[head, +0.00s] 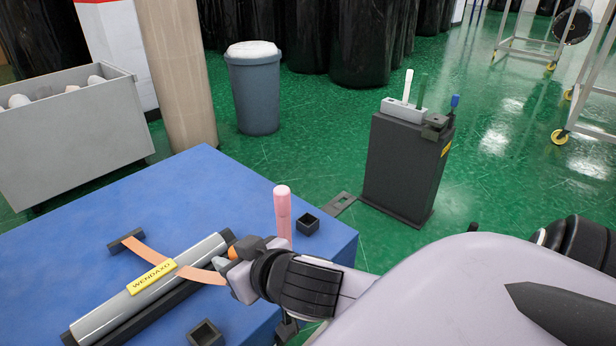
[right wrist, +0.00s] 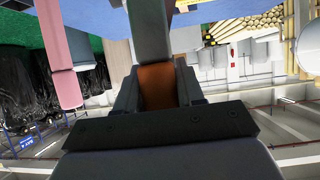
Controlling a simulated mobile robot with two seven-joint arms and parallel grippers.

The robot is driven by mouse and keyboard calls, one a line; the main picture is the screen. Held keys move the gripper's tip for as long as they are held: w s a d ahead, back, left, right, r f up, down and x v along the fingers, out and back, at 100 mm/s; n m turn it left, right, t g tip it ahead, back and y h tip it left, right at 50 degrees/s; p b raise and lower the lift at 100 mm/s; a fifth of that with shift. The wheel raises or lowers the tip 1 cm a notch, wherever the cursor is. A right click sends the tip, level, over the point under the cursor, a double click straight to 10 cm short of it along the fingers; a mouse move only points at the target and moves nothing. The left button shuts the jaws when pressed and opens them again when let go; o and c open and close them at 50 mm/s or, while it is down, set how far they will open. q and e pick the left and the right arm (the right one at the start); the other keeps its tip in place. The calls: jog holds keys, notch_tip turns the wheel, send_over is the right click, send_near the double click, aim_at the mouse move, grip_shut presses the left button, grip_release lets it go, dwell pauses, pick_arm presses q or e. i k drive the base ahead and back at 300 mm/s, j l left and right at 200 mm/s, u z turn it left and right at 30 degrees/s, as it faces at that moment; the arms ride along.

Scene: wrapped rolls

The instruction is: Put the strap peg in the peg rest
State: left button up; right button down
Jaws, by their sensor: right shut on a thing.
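My right gripper (head: 226,258) is at the right end of a grey wrapped roll on the blue table. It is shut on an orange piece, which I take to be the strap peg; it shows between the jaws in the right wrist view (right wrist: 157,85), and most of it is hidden. An orange strap (head: 150,253) crosses the roll (head: 150,290) from a dark bar (head: 126,240) to beside the gripper. Two small black square holders stand on the table, one at the right corner (head: 307,224), one at the front (head: 205,333); I cannot tell which is the peg rest. My left gripper is out of view.
A pink upright peg (head: 283,214) stands just behind my right gripper and shows in the wrist view (right wrist: 62,50). The blue table (head: 190,185) is clear at the back. A dark stand (head: 405,170) with tools, a grey bin (head: 254,90) and a grey cart (head: 70,140) stand beyond.

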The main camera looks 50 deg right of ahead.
aim_at(307, 228)
jog(key=l+u, duration=0.1)
jog(key=l, duration=0.65)
jog(key=k+l, duration=0.1)
jog(key=l, duration=0.65)
jog(key=i+u, duration=0.05)
